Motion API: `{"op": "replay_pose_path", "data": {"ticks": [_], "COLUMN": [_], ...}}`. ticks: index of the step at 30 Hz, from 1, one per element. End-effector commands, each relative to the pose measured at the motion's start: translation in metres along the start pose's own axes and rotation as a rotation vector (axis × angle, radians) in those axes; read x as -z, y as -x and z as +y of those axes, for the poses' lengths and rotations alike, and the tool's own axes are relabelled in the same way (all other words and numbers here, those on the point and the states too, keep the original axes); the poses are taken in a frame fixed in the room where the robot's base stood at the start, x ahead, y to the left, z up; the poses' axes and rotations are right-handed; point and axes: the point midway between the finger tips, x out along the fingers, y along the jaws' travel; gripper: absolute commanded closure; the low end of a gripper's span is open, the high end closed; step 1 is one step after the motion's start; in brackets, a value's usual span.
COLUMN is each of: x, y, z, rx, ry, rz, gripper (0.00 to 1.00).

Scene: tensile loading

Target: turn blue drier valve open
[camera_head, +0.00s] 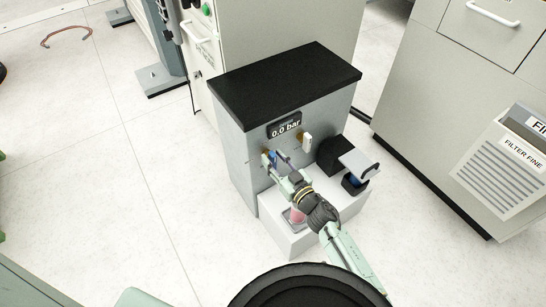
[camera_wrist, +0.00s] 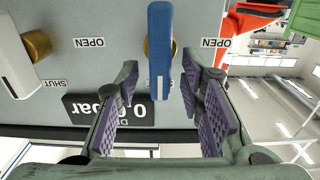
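The blue valve handle (camera_wrist: 160,45) stands upright in the wrist view on a brass hub on the grey panel (camera_wrist: 110,15). An upside-down "OPEN" label lies on each side of it. Its lower end reaches beside the display. My gripper (camera_wrist: 159,76) is open, with one finger on each side of the handle's lower part and visible gaps to both. In the head view my gripper (camera_head: 278,164) is at the cabinet front, and the blue handle (camera_head: 270,156) is partly hidden by it.
A white valve handle (camera_head: 307,141) sits to the right in the head view. The display (camera_head: 285,130) reads 0.0 bar. Below are a white plinth (camera_head: 286,238), a pink item (camera_head: 297,214) under my arm, and a scale-like device (camera_head: 359,163).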

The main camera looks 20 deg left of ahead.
Motion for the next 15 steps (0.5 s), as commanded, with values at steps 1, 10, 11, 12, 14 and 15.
{"op": "replay_pose_path", "data": {"ticks": [1,10,11,12,14,15], "x": [0.0005,-0.0002,-0.0001,-0.0001,-0.0001,-0.0001], "y": [-0.0051,-0.0108,-0.0108,-0.0107,-0.0107,-0.0107], "z": [-0.0011,-0.0004,-0.0003,-0.0004,-0.0004,-0.0004], "rx": [0.002,0.0,0.0,0.0,0.0,0.0], "ry": [-0.001,-0.001,-0.001,-0.001,-0.001,-0.001], "rz": [0.001,0.0,0.0,0.0,0.0,0.0], "gripper": [0.65,0.65,0.65,0.65,0.68,0.7]}}
